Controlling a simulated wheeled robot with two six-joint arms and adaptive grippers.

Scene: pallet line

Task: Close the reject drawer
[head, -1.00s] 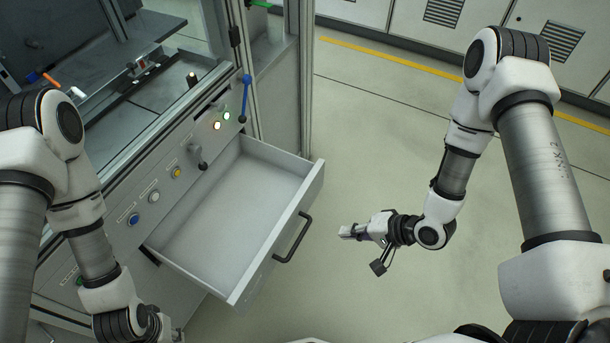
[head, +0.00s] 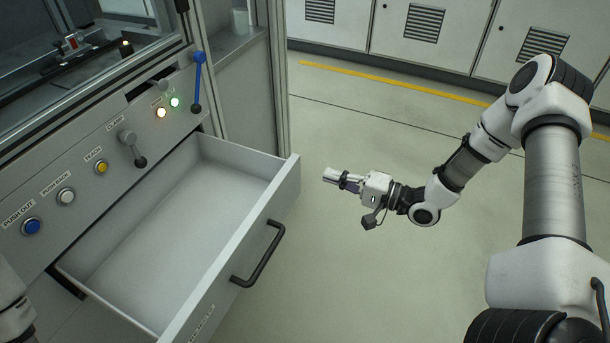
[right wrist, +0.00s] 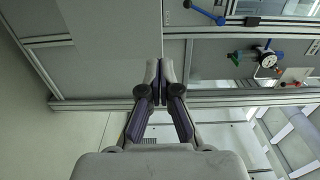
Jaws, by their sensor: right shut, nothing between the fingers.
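The reject drawer (head: 165,225) is a light grey, empty drawer pulled well out of the machine's front panel. Its dark bar handle (head: 262,255) is on the outer face of its front wall (head: 240,240). My right gripper (head: 328,175) is to the right of the drawer front in the head view, apart from the drawer and its handle. Its fingers are shut with nothing between them. They also show shut in the right wrist view (right wrist: 154,78). My left gripper is out of view; only a bit of my left arm shows at the lower left edge.
The front panel holds a blue button (head: 32,226), a white button (head: 66,196), a yellow button (head: 101,166), a grey knob lever (head: 133,148) and a blue lever (head: 198,80). A metal frame post (head: 277,80) stands behind the drawer. The floor (head: 370,280) right of the drawer is clear.

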